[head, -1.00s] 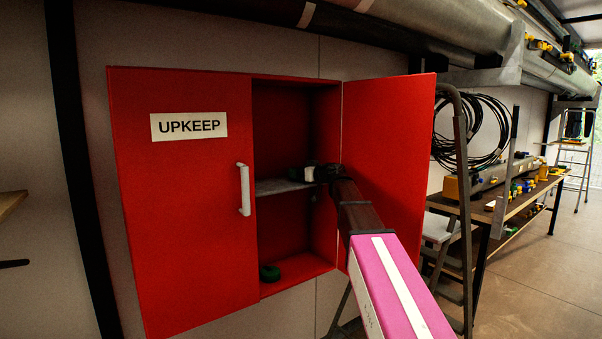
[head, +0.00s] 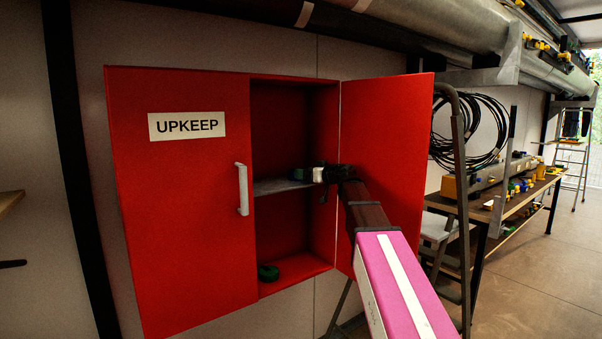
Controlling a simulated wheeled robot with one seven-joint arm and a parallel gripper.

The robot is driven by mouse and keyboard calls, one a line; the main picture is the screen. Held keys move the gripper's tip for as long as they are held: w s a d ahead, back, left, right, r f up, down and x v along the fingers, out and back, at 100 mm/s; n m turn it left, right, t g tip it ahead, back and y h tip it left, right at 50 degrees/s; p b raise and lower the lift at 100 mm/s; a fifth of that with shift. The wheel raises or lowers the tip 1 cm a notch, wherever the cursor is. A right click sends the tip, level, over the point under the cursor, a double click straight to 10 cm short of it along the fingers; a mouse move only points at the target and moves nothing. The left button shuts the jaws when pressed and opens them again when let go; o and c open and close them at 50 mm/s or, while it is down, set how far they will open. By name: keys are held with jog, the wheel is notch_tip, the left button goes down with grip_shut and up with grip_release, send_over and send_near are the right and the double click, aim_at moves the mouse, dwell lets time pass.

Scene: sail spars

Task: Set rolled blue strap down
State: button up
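The red cabinet (head: 190,230) marked UPKEEP has its right door (head: 385,170) open, and its left door is closed. A small dark blue-green roll (head: 298,175), which looks like the rolled strap, rests on the grey middle shelf (head: 275,187). My gripper (head: 317,174) is at the right end of this shelf, just right of the roll. Whether its fingertips still touch the roll is too small to tell. The finger opening cannot be made out either.
A green roll (head: 268,272) lies on the cabinet floor below the shelf. The open door stands close behind and right of my arm. A workbench (head: 490,205), coiled black cables (head: 470,130) and a stepladder (head: 575,155) are farther right.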

jog(key=v, duration=0.7)
